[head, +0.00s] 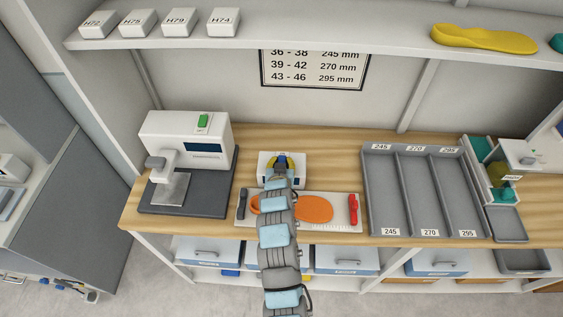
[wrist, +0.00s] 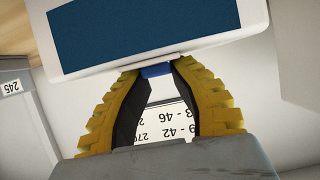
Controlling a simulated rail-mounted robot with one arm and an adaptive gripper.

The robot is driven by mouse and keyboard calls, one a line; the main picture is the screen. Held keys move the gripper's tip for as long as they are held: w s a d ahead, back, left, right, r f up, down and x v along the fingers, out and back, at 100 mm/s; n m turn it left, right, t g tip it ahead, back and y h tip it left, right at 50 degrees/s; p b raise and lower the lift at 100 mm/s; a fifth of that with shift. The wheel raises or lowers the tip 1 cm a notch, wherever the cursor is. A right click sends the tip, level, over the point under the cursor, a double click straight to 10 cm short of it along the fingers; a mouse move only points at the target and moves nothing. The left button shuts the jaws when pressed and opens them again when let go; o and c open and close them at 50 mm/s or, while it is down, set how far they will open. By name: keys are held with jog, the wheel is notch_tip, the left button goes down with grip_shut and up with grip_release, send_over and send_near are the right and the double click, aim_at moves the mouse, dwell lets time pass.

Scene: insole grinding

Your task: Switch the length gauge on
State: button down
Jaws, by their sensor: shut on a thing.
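The length gauge is a white board (head: 335,223) on the bench with a dark stop at its left and a red slider (head: 353,209) at its right. An orange insole (head: 314,208) lies on it, partly hidden by my arm. At its back stands a white box (head: 298,171); in the wrist view the box's plain dark blue screen (wrist: 145,30) shows no digits. My gripper (head: 283,160) is over the box's top. In the wrist view my yellow fingertips (wrist: 158,72) are shut on a small blue knob (wrist: 157,71) at the box's edge.
A white machine (head: 187,140) with a green switch stands on a dark base at left. A grey three-lane tray (head: 424,190) marked 245, 270 and 295 lies at right. A shelf (head: 330,28) with white blocks and a yellow insole hangs above. A size chart (head: 315,68) is on the wall.

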jog(key=shift+w+r+g+p, duration=0.2)
jog(key=shift+g+p, duration=0.2)
jog(key=shift+g, duration=0.7)
jog(key=shift+f+g, duration=0.15)
jog(key=shift+g, duration=0.25)
jog(key=c, duration=0.8)
grip_release()
jog(key=shift+c, duration=0.2)
jog(key=shift+v, duration=0.9)
jog(key=v, duration=1)
